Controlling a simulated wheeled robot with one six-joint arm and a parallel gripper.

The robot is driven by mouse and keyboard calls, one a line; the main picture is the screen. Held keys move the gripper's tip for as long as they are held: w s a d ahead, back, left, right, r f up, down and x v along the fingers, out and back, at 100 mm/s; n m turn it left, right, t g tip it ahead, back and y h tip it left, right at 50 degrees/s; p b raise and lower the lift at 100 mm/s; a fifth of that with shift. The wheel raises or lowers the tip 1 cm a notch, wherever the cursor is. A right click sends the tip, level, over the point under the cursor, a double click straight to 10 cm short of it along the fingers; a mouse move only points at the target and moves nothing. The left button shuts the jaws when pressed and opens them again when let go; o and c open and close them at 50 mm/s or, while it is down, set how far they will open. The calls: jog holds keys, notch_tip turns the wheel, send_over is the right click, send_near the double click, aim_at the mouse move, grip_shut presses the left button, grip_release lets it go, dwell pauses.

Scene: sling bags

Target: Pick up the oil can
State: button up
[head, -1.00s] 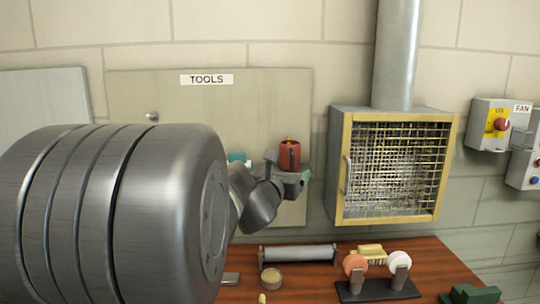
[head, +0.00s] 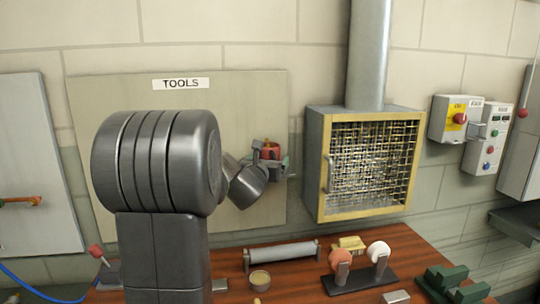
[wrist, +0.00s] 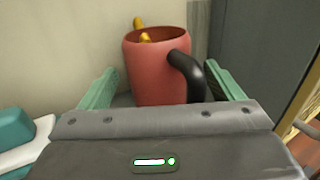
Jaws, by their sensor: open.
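The oil can is a red can (head: 270,148) with a black handle and a yellow spout, in front of the tools board. In the wrist view the red can (wrist: 158,68) stands upright between the two green fingers, its black handle toward my palm on the right. My gripper (head: 272,166) is open around the can, with a finger on each side; it also shows in the wrist view (wrist: 160,88). I cannot tell whether either finger touches it. The can's base is hidden behind my gripper body.
A teal and white object (wrist: 18,145) lies left of my gripper. A caged yellow-framed box (head: 365,165) stands out from the wall at right. Below is a wooden bench (head: 300,285) with a grey roller (head: 282,255), a small tin (head: 260,281) and a two-wheel grinder (head: 358,283).

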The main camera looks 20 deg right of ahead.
jog(key=shift+w+d, duration=0.2)
jog(key=c, duration=1.3)
